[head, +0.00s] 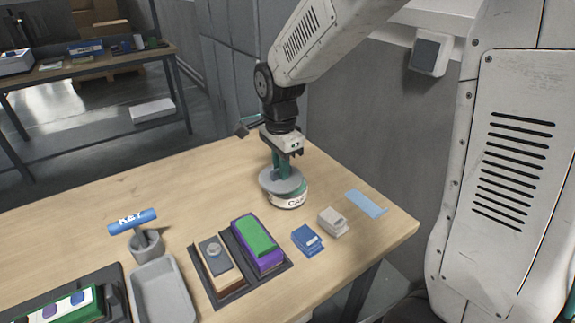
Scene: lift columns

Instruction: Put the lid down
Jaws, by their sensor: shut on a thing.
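My gripper (284,153) points down at the far right part of the wooden table and is shut on the grey round lid (269,181) by a teal upright part at its middle. A white round canister (290,200) with lettering starting "CA" stands right under the lid. The lid overhangs the canister on the left and covers most of its top. A bit of green shows at the canister's right rim. I cannot tell whether the lid touches the canister.
A light blue flat piece (366,204), a beige block (333,222) and a blue block (307,240) lie nearby on the right. A dark tray (276,272) holds two boxes. A grey tray (140,307) and a blue "KEY" holder (133,221) stand left. The table's left middle is clear.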

